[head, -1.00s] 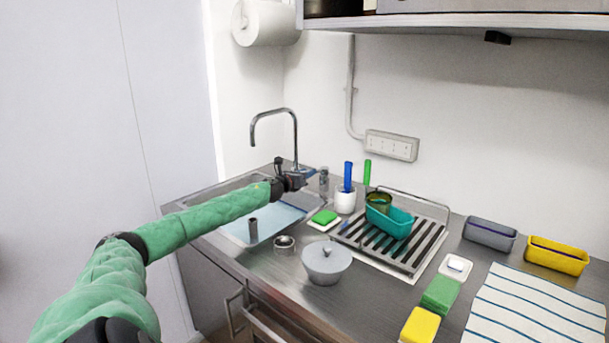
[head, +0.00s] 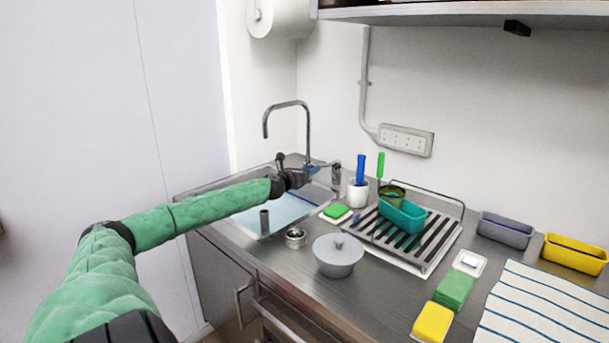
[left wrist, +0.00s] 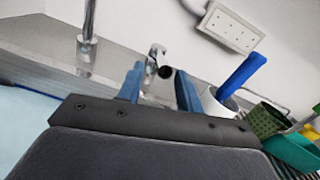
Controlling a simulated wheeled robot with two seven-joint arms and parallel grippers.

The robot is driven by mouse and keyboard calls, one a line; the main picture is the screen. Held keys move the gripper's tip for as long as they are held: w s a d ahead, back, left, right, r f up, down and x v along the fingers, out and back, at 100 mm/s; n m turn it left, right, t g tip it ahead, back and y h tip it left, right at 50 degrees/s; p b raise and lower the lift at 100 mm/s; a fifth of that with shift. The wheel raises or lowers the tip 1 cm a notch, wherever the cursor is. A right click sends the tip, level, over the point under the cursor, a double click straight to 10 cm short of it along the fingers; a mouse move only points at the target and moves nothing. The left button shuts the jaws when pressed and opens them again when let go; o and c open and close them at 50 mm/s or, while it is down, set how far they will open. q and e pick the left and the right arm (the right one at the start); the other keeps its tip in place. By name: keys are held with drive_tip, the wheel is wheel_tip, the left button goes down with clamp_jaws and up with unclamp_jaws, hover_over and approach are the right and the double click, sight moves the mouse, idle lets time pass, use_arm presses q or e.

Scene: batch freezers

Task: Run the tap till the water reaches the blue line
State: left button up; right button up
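The tap has a tall curved metal spout (head: 290,104) at the back of the sink (head: 186,197); its foot also shows in the left wrist view (left wrist: 87,42). A short metal fitting with a dark round end, which looks like the tap's handle (left wrist: 156,62), stands right of the spout. My left gripper (head: 315,172) is over the back right of the sink, close to the tap. Its two blue fingers (left wrist: 158,88) are apart, with the fitting seen beyond the gap; contact is not visible. The sink floor looks pale blue, perhaps water (head: 275,210). My right gripper is out of view.
A grey upright tube (head: 264,221) stands in the sink. A white cup with a blue-handled brush (head: 361,170) is right of my gripper. A dish rack (head: 430,245), lidded pot (head: 338,258) and green sponge (head: 336,211) occupy the counter.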

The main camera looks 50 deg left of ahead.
use_arm(q)
drive_tip(key=shift+s+d, duration=0.15)
drive_tip(key=shift+s, duration=1.1)
